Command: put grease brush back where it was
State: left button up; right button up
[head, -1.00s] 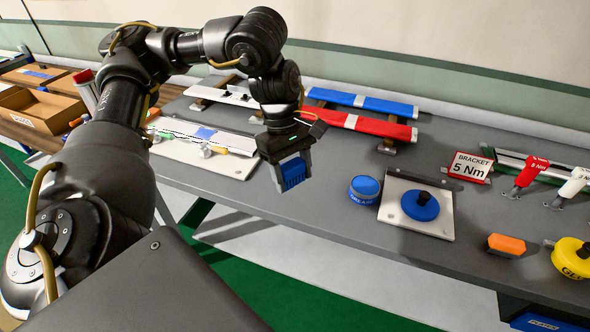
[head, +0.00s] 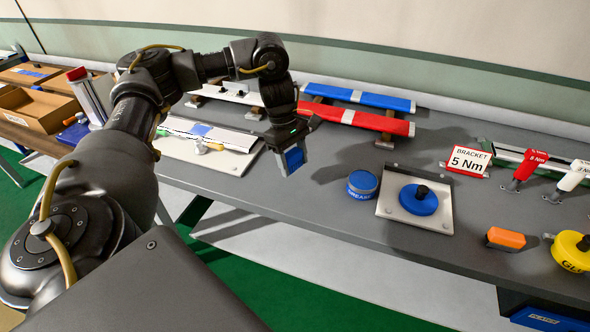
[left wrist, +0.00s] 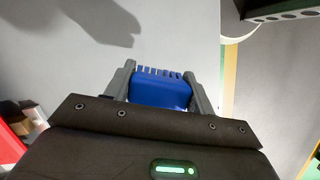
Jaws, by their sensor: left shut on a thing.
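My left gripper (head: 290,166) is shut on a blue block with short teeth or bristles along one edge, which looks like the grease brush (head: 295,157). It is held above the grey bench, between the white plate at left and the blue tin. In the left wrist view the brush (left wrist: 160,93) sits between the two fingers, its toothed edge pointing away from the palm. The round blue tin (head: 362,184) with lettering on its side stands on the bench to the right of the gripper. My right gripper is not in view.
A white plate with a blue round knobbed disc (head: 418,200) lies right of the tin. Red (head: 357,119) and blue bars lie behind the gripper. An orange block (head: 505,238) and a yellow round tool (head: 571,253) are at the right.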

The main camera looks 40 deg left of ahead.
aim_at(295, 178)
pick_arm(q)
jog(key=shift+w+a+f, duration=0.2)
jog(key=shift+w+f, duration=0.35)
jog(key=shift+f, duration=0.2)
notch_tip(295, 178, down, 3)
jog(key=shift+w+a+f, duration=0.1)
jog(key=shift+a+f, duration=0.05)
jog(key=shift+f, duration=0.1)
jog(key=o, duration=1)
jog(key=shift+c, duration=0.2)
